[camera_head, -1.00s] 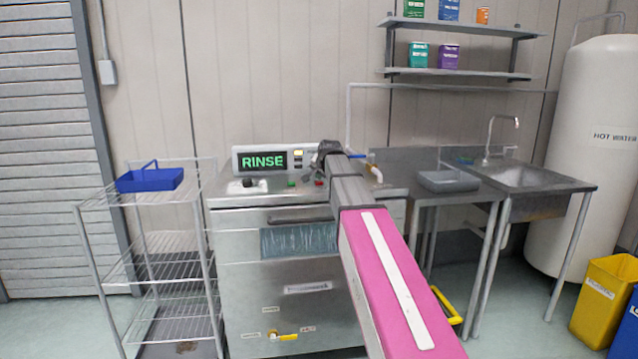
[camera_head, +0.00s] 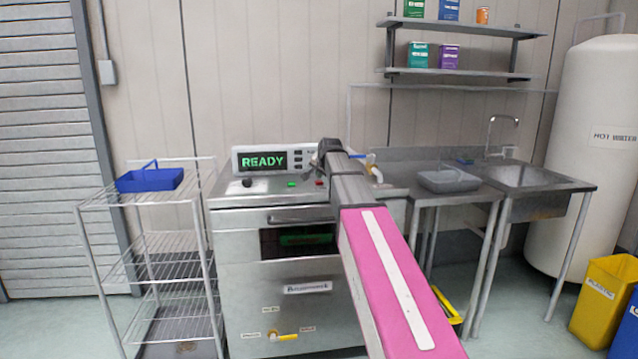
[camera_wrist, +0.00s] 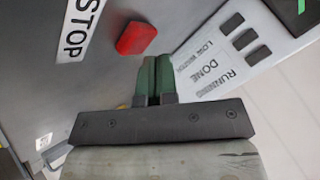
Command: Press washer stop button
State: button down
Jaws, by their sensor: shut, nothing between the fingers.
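The washer (camera_head: 285,240) stands in the middle of the head view, its display (camera_head: 263,161) reading READY in green. The red stop button (camera_head: 319,184) sits on its top ledge, right of a green button (camera_head: 292,184). In the wrist view the red button (camera_wrist: 135,38) lies beside the STOP label (camera_wrist: 80,30). My gripper (camera_wrist: 154,62) has its green fingers shut together and empty. Their tips are close to the button, to its lower right in the wrist view, and appear apart from it. In the head view my arm partly hides the panel's right side.
A wire rack (camera_head: 150,192) with a blue basket (camera_head: 150,180) stands left of the washer. A sink counter (camera_head: 525,181) with a grey tray (camera_head: 449,180) is at the right. The wrist view shows indicator lights (camera_wrist: 245,39) labelled RUNNING, DONE and LOW WATER.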

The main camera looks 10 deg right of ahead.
aim_at(321, 181)
jog(key=shift+r, duration=0.3)
jog(key=shift+r, duration=2.5)
jog(key=shift+s, duration=0.1)
